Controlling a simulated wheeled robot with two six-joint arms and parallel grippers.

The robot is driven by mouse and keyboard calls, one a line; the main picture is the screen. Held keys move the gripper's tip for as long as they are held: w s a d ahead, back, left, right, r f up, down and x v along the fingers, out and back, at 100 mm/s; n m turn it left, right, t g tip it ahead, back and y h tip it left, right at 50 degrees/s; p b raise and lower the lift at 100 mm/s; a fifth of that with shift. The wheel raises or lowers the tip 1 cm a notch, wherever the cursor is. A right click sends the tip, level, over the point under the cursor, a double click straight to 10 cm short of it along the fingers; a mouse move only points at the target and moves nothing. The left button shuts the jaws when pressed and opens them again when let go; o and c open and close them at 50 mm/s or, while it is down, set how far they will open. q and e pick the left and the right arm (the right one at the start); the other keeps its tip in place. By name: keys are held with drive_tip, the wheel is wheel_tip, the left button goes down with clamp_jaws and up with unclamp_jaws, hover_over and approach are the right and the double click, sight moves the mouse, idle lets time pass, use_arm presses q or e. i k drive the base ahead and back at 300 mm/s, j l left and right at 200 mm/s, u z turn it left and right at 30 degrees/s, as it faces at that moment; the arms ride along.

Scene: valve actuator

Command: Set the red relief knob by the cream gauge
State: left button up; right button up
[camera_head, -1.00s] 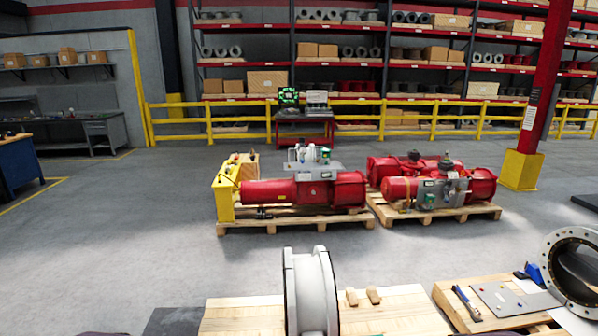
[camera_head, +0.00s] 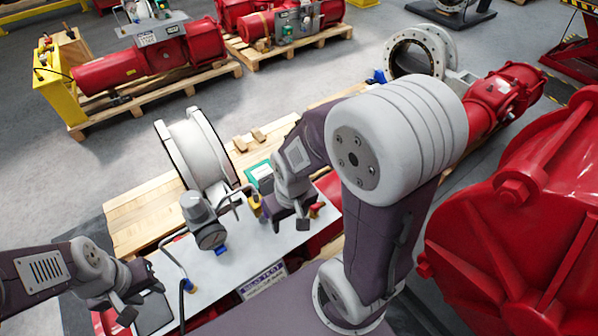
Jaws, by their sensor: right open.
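A grey panel (camera_head: 222,276) carries a round gauge (camera_head: 211,237) under a grey regulator body; its face is too small and angled to tell whether it is cream. A small red part (camera_head: 317,209) shows at the panel's right end, close beside my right gripper (camera_head: 292,217); I cannot tell whether it is the relief knob. My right gripper is open, low over the panel's right part, and partly hides what is there. My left gripper (camera_head: 132,300) is at the panel's left end, by a dark flat box; its jaw opening is unclear.
A white flanged ring (camera_head: 195,150) stands on a wooden pallet (camera_head: 140,215) behind the panel. A yellow part (camera_head: 254,205) and bent pipes rise from the panel. A large red flanged housing (camera_head: 520,210) fills the right. Red actuators (camera_head: 150,58) on pallets stand farther back.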

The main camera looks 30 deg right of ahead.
sight(315, 208)
drive_tip(key=k+l+z, duration=0.1)
drive_tip(key=l, duration=0.3)
drive_tip(key=k+l+z, duration=0.1)
drive_tip(key=l, duration=0.25)
drive_tip(key=k+l+z, duration=0.15)
drive_tip(key=l, duration=0.25)
